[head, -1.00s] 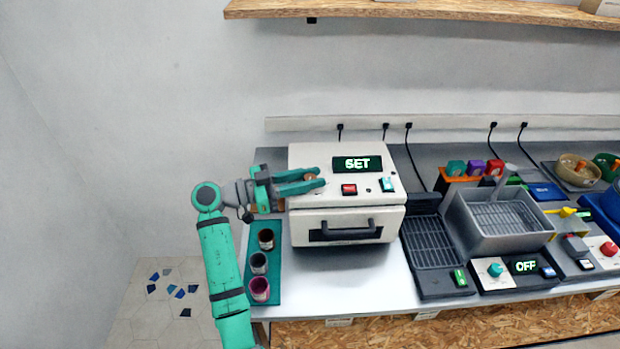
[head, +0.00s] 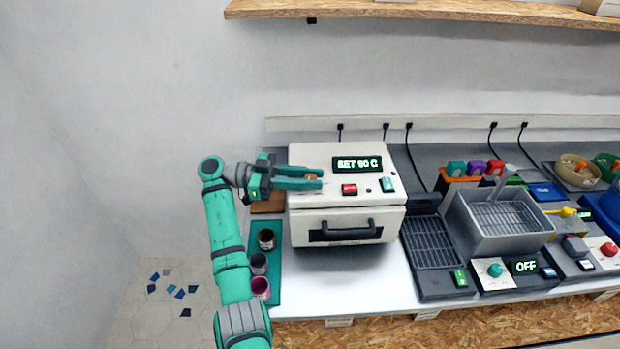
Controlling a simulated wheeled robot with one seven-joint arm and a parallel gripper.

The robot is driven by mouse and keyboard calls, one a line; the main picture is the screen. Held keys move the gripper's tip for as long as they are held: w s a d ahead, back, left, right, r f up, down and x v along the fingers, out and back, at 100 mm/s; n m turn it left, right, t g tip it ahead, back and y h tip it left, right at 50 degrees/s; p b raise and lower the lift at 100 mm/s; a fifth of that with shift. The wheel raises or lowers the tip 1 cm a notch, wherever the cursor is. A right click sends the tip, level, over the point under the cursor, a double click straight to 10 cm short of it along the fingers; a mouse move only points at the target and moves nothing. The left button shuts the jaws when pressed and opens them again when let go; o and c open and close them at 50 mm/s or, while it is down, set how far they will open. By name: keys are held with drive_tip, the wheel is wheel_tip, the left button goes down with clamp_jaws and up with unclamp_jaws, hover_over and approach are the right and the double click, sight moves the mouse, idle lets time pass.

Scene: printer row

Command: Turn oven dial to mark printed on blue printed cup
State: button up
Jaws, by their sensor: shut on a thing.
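The white oven (head: 345,226) stands at the left of the bench, its front door and dark handle facing me. Its display (head: 357,164) is lit green and seems to read "SET 90 C"; the first digit is hard to make out. My gripper (head: 316,179) reaches in from the left over the oven's top panel and is shut on the oven dial (head: 313,177), which is mostly hidden between the fingers. Several cups stand on a teal mat (head: 275,297) left of the oven: a brown one (head: 266,239), a dark bluish one (head: 259,263) and a pink one (head: 261,288). Their printed marks are not readable.
A red button (head: 349,189) and a teal switch (head: 387,184) sit close right of the dial. A dark rack (head: 433,243) and a grey basin (head: 500,222) stand to the right. A wooden shelf (head: 420,10) hangs above. White bench in front of the oven is clear.

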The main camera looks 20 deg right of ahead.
drive_tip(key=shift+s+d+f, duration=0.1)
drive_tip(key=shift+d+f, duration=0.05)
drive_tip(key=shift+f, duration=0.05)
drive_tip(key=o, duration=1)
drive_tip(key=shift+o, duration=0.2)
drive_tip(key=shift+r, duration=0.1)
drive_tip(key=shift+a, duration=0.3)
drive_tip(key=v, duration=1)
drive_tip(key=shift+a, duration=0.15)
